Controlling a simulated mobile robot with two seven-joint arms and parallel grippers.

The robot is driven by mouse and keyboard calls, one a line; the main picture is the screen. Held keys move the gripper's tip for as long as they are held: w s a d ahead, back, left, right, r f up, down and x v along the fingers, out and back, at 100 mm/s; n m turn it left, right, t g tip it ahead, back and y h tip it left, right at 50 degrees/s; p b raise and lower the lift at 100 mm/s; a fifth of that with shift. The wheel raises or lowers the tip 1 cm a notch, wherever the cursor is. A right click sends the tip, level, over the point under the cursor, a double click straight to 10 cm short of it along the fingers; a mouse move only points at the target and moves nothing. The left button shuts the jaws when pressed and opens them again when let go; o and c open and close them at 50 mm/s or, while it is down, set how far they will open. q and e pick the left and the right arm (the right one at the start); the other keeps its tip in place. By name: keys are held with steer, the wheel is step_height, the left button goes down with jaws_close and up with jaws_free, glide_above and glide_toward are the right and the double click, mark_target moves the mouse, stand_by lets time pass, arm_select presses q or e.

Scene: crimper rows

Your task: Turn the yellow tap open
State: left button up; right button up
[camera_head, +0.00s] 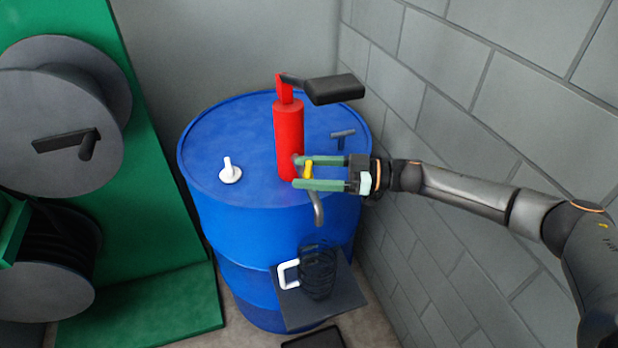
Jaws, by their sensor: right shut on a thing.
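The yellow tap (309,169) is a small handle low on the front right of a red cylinder (288,135) that stands upright on a blue drum (225,140). A grey curved spout (319,208) hangs below the tap. My right gripper (297,172) comes in from the right, its two green fingers one above and one below the yellow tap. It is shut on the tap, whose middle shows between the fingers. The fingertips reach the red cylinder's side; whether they touch it I cannot tell. My left gripper is not in view.
A black lever (334,88) tops the red cylinder. A white fitting (230,172) and a grey T-handle (343,138) are on the drum top. A dark plate (335,298) with a black coil is at the drum's front. A green reel stand (150,290) is left; a block wall (440,60) is right.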

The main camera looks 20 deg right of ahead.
steer(key=g+b, duration=0.1)
steer(key=n+g+b, duration=0.1)
steer(key=n+g+y+b, duration=0.1)
steer(key=shift+w+f+g, duration=0.1)
steer(key=shift+f+g, duration=0.15)
steer(key=shift+g, duration=0.05)
steer(key=n+g+b, duration=0.2)
steer(key=b, duration=0.1)
steer(key=shift+r, duration=0.15)
steer(key=shift+g+b, duration=0.3)
steer(key=shift+g, duration=0.1)
steer(key=shift+a+r+n+g, duration=0.1)
steer(key=shift+n+g, duration=0.2)
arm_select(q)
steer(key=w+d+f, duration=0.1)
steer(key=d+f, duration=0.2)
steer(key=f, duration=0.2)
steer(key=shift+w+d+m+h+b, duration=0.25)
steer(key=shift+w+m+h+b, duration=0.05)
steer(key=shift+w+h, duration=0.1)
arm_select(e)
steer(key=shift+r, duration=0.1)
steer(key=o, duration=1.4)
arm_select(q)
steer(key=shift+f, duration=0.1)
